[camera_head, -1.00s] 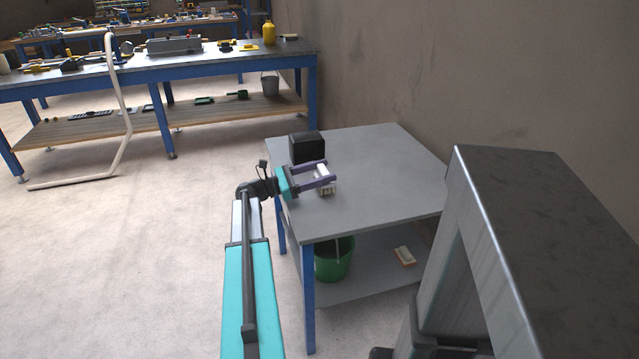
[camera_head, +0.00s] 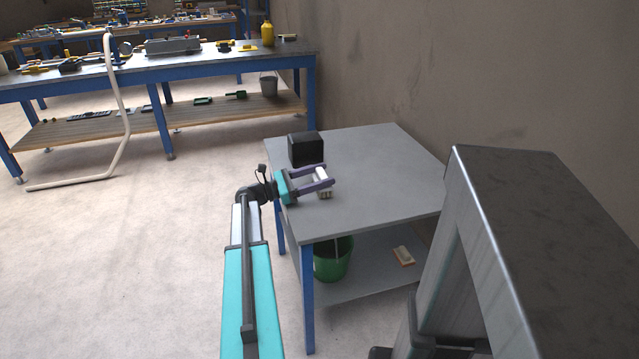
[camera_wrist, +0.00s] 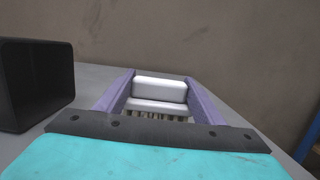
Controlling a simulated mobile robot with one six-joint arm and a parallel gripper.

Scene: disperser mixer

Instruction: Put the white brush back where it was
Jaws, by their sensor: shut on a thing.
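The white brush (camera_wrist: 160,90) is between the two purple fingers of my gripper (camera_wrist: 160,95) in the wrist view. Its bristles point down, below the white body. In the head view my gripper (camera_head: 320,177) is over the left part of the grey table, shut on the brush (camera_head: 322,182). The brush is at or just above the tabletop; I cannot tell whether it touches.
A black box (camera_head: 306,148) stands on the grey table (camera_head: 385,175), just behind my gripper; it also shows at left in the wrist view (camera_wrist: 35,85). A green bucket (camera_head: 333,262) and another brush (camera_head: 403,256) are on the lower shelf. The table's right part is clear.

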